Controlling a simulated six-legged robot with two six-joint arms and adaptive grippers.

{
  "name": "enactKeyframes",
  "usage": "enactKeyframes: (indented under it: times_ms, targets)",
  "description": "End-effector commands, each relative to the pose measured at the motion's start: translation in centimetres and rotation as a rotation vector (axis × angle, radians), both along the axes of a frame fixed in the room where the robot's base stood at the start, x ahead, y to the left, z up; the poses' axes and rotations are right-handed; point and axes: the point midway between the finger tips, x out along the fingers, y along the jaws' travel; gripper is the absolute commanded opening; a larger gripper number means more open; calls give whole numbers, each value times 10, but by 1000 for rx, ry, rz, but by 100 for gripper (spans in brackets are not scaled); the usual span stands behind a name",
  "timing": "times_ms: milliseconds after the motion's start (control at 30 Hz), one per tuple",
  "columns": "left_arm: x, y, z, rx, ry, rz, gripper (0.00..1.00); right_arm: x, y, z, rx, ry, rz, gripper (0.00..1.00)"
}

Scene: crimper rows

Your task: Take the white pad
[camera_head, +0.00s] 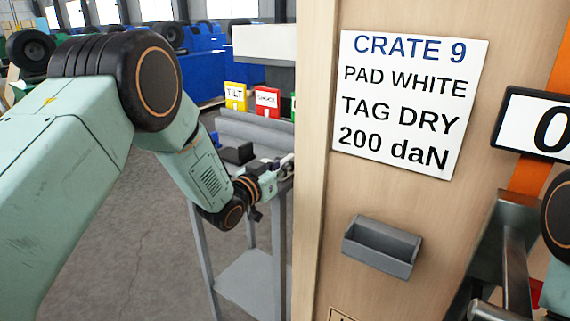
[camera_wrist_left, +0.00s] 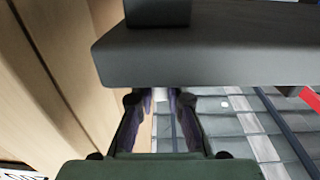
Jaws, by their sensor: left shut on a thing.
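My left gripper (camera_head: 283,171) reaches to the grey stand behind the left edge of the wooden crate (camera_head: 390,205). The crate hides part of what is at its tips. In the left wrist view, the fingers (camera_wrist_left: 161,106) are close together, shut on a thin pale thing that looks like the white pad (camera_wrist_left: 160,98). A grey ledge hides most of it. The crate's white label (camera_head: 408,105) reads "CRATE 9, PAD WHITE, TAG DRY, 200 daN". My right gripper does not show clearly; only part of that arm is at the right edge.
The grey stand (camera_head: 247,282) carries yellow "TILT" (camera_head: 235,96) and red (camera_head: 267,101) cards. A dark grey ledge (camera_wrist_left: 210,58) lies just above the fingers. A grey holder (camera_head: 381,245) is fixed to the crate. Grey floor is clear at lower left.

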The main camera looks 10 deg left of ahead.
Motion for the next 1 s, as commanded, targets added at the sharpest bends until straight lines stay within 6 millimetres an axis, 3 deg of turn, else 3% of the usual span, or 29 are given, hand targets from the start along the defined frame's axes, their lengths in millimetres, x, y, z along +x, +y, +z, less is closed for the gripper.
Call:
enactKeyframes:
  times_ms: [267,1000]
  targets:
    - [0,0,3,0,-3,0,0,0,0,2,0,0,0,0]
    - [0,0,51,0,-2,0,0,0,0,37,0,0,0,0]
